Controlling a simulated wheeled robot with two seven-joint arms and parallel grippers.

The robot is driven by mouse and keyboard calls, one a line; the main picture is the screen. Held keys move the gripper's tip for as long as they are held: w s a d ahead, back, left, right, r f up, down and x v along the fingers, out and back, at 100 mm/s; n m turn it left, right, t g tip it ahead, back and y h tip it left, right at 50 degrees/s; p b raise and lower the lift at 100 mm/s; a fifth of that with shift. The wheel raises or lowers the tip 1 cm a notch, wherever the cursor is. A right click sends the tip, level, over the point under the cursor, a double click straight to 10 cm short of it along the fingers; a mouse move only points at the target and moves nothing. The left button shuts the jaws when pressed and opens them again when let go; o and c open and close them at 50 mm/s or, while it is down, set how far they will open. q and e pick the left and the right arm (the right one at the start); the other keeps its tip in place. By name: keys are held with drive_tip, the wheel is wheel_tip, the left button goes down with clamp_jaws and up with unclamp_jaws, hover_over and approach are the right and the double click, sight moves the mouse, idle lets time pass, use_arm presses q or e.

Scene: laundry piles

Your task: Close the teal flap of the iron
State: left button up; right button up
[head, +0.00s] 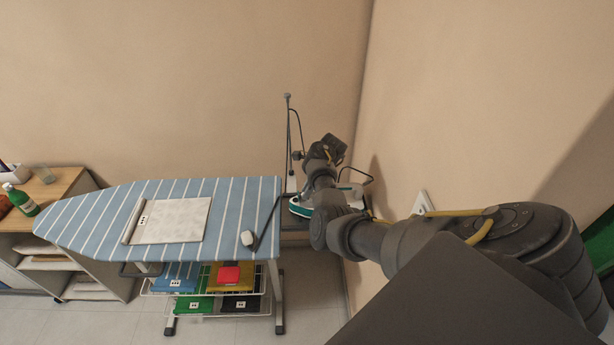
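The white and teal iron (299,207) rests on the board's right-end holder, close to the wall corner. My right arm covers much of it, and a white part shows to the right of the arm. I cannot make out the teal flap or whether it stands open. My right gripper (331,149) is at the end of the arm, above and just behind the iron, apart from its visible teal edge. Its fingers are too small and dark to tell open from shut. My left gripper is out of view.
A thin cord pole (288,130) stands beside the iron. Folded laundry (180,275) lies on racks below. The right wall is close to my arm.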

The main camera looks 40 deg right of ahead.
clamp_jaws()
